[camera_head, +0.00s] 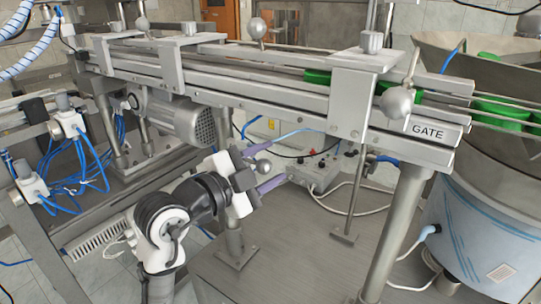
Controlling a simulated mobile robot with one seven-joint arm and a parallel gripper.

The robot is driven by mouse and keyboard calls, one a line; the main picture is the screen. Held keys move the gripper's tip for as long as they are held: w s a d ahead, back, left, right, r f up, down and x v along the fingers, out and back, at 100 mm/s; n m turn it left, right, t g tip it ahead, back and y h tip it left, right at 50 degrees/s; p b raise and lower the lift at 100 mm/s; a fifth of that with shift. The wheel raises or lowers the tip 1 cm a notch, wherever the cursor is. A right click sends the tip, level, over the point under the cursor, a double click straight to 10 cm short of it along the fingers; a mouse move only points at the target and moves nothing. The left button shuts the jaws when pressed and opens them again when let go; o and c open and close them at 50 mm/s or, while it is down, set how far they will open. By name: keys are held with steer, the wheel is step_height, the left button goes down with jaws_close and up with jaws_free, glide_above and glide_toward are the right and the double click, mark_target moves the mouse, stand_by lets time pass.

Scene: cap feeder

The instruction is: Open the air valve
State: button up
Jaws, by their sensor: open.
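My gripper (278,162) is at the centre, below the conveyor, with its two purple fingers spread open and pointing right. A round grey ball knob (263,166) shows between the fingers. I cannot tell whether they touch it, and whatever it is mounted on is hidden by the gripper. No part is clearly marked as the air valve, so I cannot tell for sure whether this knob is its handle. A light blue tube (295,133) runs close to the upper finger.
The conveyor rail (230,85) crosses above my gripper. A ball-ended lever (397,102) hangs by the GATE label (428,132). A control box (322,172) with knobs sits just right of the fingers. A steel post (397,230) and the feeder drum (480,235) stand right.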

steer(key=shift+w+d, duration=0.4)
jaws_close()
steer(key=shift+f, duration=0.15)
